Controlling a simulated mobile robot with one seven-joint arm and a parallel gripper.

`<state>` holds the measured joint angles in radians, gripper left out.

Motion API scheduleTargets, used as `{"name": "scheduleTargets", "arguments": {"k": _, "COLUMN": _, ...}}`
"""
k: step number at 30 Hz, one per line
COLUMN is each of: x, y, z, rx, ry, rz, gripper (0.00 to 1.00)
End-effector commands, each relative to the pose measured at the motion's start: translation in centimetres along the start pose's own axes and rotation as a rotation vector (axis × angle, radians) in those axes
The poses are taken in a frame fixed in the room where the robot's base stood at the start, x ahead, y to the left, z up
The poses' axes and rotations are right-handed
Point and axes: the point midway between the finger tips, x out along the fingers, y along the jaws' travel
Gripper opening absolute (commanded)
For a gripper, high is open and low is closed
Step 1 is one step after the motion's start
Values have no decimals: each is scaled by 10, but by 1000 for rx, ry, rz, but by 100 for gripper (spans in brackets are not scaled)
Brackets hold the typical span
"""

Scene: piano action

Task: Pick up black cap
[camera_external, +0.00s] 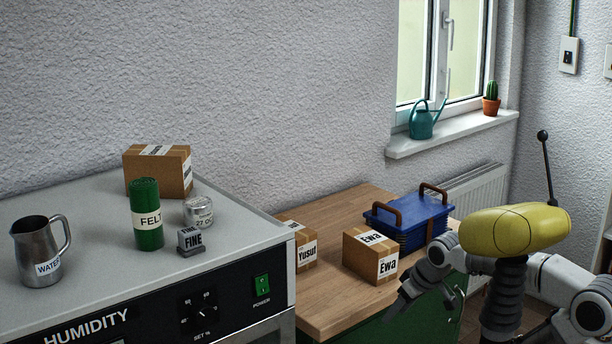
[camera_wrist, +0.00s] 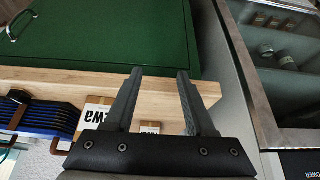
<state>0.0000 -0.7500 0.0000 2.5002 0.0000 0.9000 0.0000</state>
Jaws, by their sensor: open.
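I cannot make out a black cap in either view. My gripper (camera_wrist: 160,75) is open and empty in the wrist view, its two dark fingers apart in front of the wooden counter edge. In the external view my gripper (camera_external: 402,302) hangs low at the front of the wooden counter (camera_external: 335,310), beside the green cabinet.
Ewa box (camera_external: 371,255), Yusuf box (camera_external: 306,253) and blue crate (camera_external: 412,220) stand on the counter. Metal pitcher (camera_external: 38,250), green felt roll (camera_external: 147,215), tin (camera_external: 198,212), FINE block (camera_external: 190,240) and cardboard box (camera_external: 158,171) stand on the humidity cabinet. The green door (camera_wrist: 100,35) has a handle.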

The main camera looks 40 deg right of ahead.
Motion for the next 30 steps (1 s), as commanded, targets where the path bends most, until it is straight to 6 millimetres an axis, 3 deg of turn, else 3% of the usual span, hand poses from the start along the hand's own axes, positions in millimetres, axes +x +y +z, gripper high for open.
{"name": "scheduleTargets", "arguments": {"k": 5, "x": -12, "y": 0, "z": -8, "rx": 0, "ry": 4, "rz": 0, "gripper": 55}}
{"name": "scheduleTargets", "arguments": {"k": 8, "x": -39, "y": 0, "z": -23, "rx": 0, "ry": 8, "rz": 0, "gripper": 55}}
{"name": "scheduleTargets", "arguments": {"k": 15, "x": -124, "y": 0, "z": -68, "rx": 0, "ry": 5, "rz": 0, "gripper": 55}}
{"name": "scheduleTargets", "arguments": {"k": 22, "x": -184, "y": 0, "z": -100, "rx": 0, "ry": 3, "rz": 0, "gripper": 55}}
{"name": "scheduleTargets", "arguments": {"k": 30, "x": -164, "y": 54, "z": -171, "rx": 391, "ry": -117, "rz": 13, "gripper": 55}}
